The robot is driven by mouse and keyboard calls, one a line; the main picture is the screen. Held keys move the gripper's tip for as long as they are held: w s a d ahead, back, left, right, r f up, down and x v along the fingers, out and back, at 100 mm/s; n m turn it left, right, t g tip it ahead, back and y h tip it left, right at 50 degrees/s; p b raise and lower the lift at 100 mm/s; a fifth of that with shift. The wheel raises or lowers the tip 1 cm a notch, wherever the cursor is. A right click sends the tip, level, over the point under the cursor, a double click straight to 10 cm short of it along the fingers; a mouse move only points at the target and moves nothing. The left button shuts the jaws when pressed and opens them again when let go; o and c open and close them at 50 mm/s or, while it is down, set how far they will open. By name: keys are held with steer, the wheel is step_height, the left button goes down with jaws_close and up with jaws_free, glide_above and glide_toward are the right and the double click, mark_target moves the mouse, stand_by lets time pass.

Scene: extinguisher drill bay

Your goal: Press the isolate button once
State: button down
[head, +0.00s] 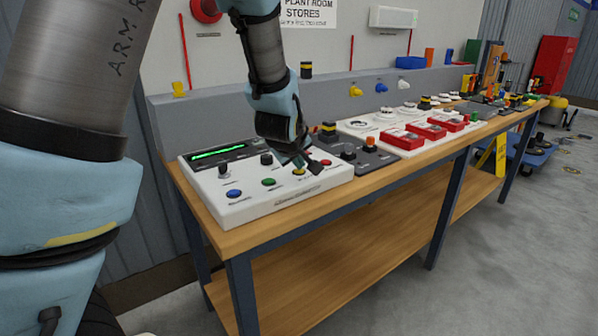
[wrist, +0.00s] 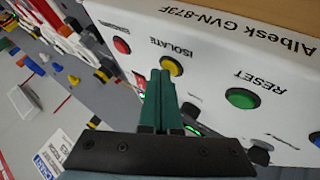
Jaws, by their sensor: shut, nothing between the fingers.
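The isolate button (wrist: 172,66) is a yellow round button on a white control panel (wrist: 210,35), with the word ISOLATE printed beside it. In the head view the yellow button (head: 299,171) sits between a green and a red button. My gripper (wrist: 160,76) is shut and empty, with its green-grey fingers together. In the wrist view its fingertips are right beside the yellow button and cover part of its edge. In the head view my gripper (head: 309,165) is just over the panel by this button. I cannot tell whether it touches.
On the panel are a green reset button (wrist: 242,98), a red button (wrist: 122,46), a blue button (head: 234,194) and a lit green display (head: 218,153). A grey box with an orange knob (head: 369,142) and red boxes (head: 402,139) stand further right along the wooden bench (head: 345,187).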

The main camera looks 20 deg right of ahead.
steer(key=shift+f, duration=0.2)
steer(key=shift+r, duration=0.15)
stand_by(0.3)
steer(key=shift+r+p, duration=0.55)
steer(key=shift+r, duration=0.15)
steer(key=shift+r, duration=0.1)
step_height(320, 180, up, 5)
steer(key=p, duration=0.3)
steer(key=shift+p, duration=0.4)
steer(key=shift+a, duration=0.1)
